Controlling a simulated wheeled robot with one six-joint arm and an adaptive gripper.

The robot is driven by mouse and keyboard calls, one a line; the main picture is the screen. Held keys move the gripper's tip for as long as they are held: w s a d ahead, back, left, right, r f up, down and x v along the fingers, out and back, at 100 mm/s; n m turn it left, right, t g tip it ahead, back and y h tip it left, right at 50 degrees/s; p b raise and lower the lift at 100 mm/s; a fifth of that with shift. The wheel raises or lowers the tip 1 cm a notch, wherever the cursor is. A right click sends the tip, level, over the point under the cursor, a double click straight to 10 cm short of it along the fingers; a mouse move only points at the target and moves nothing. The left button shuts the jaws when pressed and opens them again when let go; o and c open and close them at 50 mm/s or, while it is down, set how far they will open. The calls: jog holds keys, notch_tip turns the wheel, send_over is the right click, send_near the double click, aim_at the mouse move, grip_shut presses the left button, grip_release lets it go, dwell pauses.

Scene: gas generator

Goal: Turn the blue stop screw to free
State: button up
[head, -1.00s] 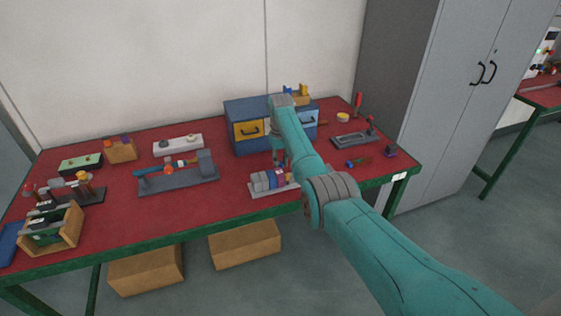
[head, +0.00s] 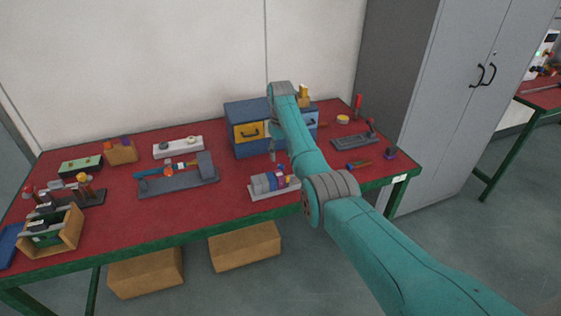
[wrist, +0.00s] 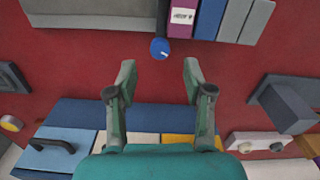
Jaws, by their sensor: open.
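The blue stop screw (wrist: 160,48) is a round blue knob with a pale mark, in the wrist view. It sits beside the device (wrist: 235,15) with grey, blue and purple blocks. In the head view this device (head: 265,185) stands near the table's front edge; I cannot pick out the screw there. My gripper (wrist: 159,70) is open and empty. The screw lies just beyond the gap between its fingertips, apart from both in the picture. In the head view my gripper (head: 273,150) is above the table behind the device, partly hidden by my arm.
A blue drawer cabinet (head: 240,110) stands behind my gripper. A grey fixture (head: 180,185) lies left of the device, and a grey tray (head: 352,141) to the right. Bare red table (head: 130,215) shows front left.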

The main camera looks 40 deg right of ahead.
aim_at(281, 165)
notch_tip(281, 165, up, 7)
dwell(0.3)
